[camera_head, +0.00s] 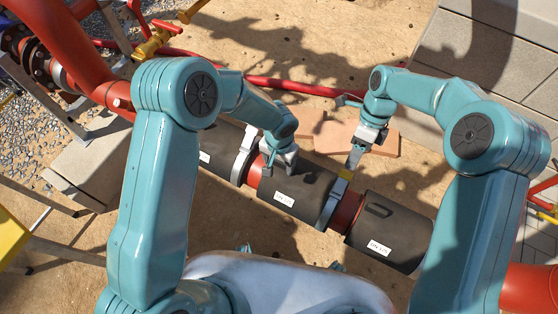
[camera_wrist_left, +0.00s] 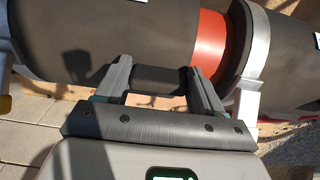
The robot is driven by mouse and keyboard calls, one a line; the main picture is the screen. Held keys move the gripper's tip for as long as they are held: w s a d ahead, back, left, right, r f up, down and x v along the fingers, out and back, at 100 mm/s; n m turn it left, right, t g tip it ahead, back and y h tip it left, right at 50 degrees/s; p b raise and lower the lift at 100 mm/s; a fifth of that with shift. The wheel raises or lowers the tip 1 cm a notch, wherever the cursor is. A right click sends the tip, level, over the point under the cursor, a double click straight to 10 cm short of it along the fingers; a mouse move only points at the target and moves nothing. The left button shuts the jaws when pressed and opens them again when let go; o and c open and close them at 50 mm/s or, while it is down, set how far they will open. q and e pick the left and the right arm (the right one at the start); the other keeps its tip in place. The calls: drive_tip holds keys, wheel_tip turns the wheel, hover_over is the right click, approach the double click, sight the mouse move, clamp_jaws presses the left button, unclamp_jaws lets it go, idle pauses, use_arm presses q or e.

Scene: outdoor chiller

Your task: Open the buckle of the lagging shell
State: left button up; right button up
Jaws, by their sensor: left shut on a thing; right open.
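The lagging shell (camera_head: 300,188) is a black sleeve with a white label around the red pipe, in the middle of the head view. It fills the top of the left wrist view (camera_wrist_left: 120,35). My left gripper (camera_head: 285,160) is shut on the shell's dark handle (camera_wrist_left: 160,80), with one finger on each side of it. My right gripper (camera_head: 353,161) is open, pointing down just above the yellow part. I cannot tell whether they touch.
Another black shell (camera_head: 390,232) with a handle sits to the right on the pipe, and one (camera_head: 218,150) to the left. Bare red pipe (camera_head: 346,211) shows between them. Orange-brown bricks (camera_head: 330,136) lie on the sandy ground behind. A thin red pipe (camera_head: 300,87) runs further back.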

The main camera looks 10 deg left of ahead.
sight(342, 182)
drive_tip(key=shift+x, duration=3.1)
